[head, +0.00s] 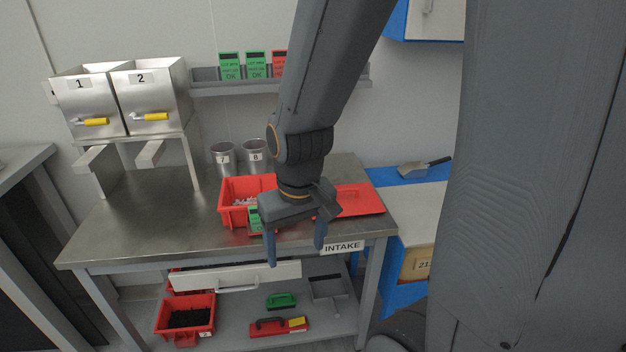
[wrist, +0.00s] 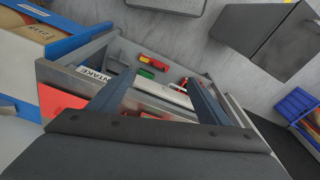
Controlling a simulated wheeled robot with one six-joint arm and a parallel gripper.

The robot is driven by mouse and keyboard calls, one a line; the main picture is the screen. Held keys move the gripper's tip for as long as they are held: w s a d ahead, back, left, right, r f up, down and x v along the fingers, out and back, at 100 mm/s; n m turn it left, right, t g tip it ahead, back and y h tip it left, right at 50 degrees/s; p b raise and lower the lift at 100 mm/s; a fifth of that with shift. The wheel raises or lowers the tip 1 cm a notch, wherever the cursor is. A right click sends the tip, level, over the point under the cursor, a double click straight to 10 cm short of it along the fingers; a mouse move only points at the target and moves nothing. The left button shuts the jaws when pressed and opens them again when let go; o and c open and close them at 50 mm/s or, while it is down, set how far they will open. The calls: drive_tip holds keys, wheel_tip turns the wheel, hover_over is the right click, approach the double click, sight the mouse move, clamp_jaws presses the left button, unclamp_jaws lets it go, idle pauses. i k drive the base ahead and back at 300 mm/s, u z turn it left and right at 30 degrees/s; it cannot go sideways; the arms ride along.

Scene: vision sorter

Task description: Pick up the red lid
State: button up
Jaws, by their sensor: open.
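The red lid (head: 358,200) lies flat on the right end of the steel table, just right of a red bin. My arm and gripper hide its left part in the head view. A red flat surface, likely the lid, shows at the left in the wrist view (wrist: 62,103). My gripper (head: 295,254) is open and empty, with its fingers pointing down at the table's front edge, left of the lid and nearer the camera. In the wrist view its two fingers (wrist: 150,95) are spread apart with nothing between them.
A red bin (head: 233,215) with small pieces and a green card stands left of the lid. Steel cups (head: 222,157) stand behind. The INTAKE label (head: 341,247) marks the front edge. A drawer (head: 235,279) and a lower shelf with bins are below. The table's left half is clear.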

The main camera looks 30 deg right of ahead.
sight(359, 198)
drive_tip(key=k, duration=0.6)
drive_tip(key=z, duration=0.75)
drive_tip(key=i, duration=1.05)
drive_tip(key=u, duration=0.15)
